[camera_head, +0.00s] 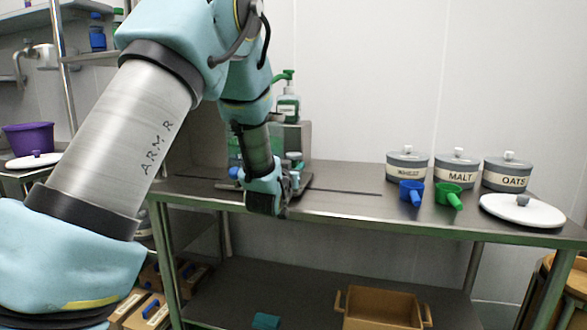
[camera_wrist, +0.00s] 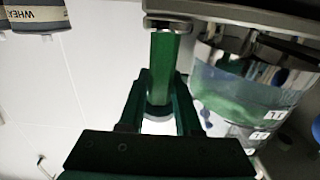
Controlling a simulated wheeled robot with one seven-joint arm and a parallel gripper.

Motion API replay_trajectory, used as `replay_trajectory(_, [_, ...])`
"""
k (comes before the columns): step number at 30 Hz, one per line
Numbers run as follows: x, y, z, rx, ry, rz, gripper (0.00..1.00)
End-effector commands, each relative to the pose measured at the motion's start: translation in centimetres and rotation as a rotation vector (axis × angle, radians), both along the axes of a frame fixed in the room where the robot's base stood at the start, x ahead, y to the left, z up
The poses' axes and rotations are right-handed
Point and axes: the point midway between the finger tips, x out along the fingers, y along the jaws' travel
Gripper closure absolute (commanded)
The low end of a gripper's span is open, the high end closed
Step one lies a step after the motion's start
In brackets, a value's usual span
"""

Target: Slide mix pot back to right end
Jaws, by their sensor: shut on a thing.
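My gripper (camera_head: 266,200) is low over the front part of the steel table, left of the middle. In the wrist view my gripper (camera_wrist: 160,105) is shut on an upright green handle (camera_wrist: 163,62), with a finger on either side. A shiny steel pot (camera_wrist: 235,85) with pale volume marks stands just right of the handle in the wrist view and reflects green. I take it to be the mix pot. How the handle joins the pot is hard to make out. In the head view my arm and gripper hide most of the pot and handle.
A dark rail line (camera_head: 345,192) runs along the table, clear to the right of my gripper. Further right stand a blue scoop (camera_head: 411,191), a green scoop (camera_head: 448,193), lidded canisters (camera_head: 456,171) and a white lid (camera_head: 522,210). A pump bottle (camera_head: 288,107) stands behind.

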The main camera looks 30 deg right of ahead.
Motion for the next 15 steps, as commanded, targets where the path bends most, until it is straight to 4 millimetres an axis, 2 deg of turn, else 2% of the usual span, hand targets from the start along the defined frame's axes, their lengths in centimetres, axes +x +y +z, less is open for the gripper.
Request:
replay_trajectory(5, [-2.2,-2.3,-0.2,-0.003,0.001,-0.012,1.0])
replay_trajectory(15, [-8.9,-9.4,-0.2,-0.002,0.002,-0.016,1.0])
